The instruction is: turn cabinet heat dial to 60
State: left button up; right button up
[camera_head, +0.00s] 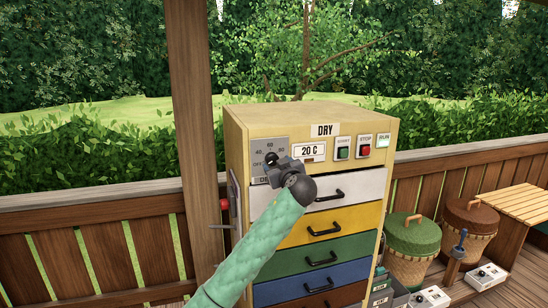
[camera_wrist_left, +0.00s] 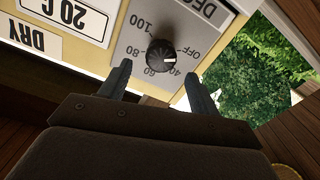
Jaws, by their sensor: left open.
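The yellow cabinet (camera_head: 327,115) stands ahead, with its display (camera_head: 311,151) reading 20 C. Its grey dial panel (camera_head: 282,144) is at the upper left of the front and is partly covered by my left gripper (camera_head: 276,164). The black heat dial (camera_wrist_left: 160,54) shows in the left wrist view, where its labels are upside down. Its white mark is turned toward the OFF and 40 side; the exact setting is hard to tell. My left gripper (camera_wrist_left: 158,69) is open and empty, its fingers on either side of the dial's near edge. Contact cannot be told. My right gripper is out of view.
START (camera_head: 343,148) and STOP (camera_head: 365,146) buttons and a RUN light (camera_head: 383,141) sit right of the display. Several coloured drawers lie below, the white one (camera_head: 362,187) on top. A wooden post (camera_head: 196,130) stands close on the left. Drums (camera_head: 412,238) stand right.

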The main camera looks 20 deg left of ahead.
aim_at(273, 160)
pick_arm(q)
jog(key=p+x, duration=0.2)
jog(key=x, duration=0.2)
jog(key=shift+w+a+r+p, duration=0.15)
jog(key=shift+a+p, duration=0.05)
jog(key=shift+p, duration=0.1)
jog(key=shift+w+a, duration=0.25)
jog(key=shift+w, duration=0.2)
jog(key=shift+c, duration=0.2)
jog(key=c, duration=0.9)
jog(key=shift+f, duration=0.2)
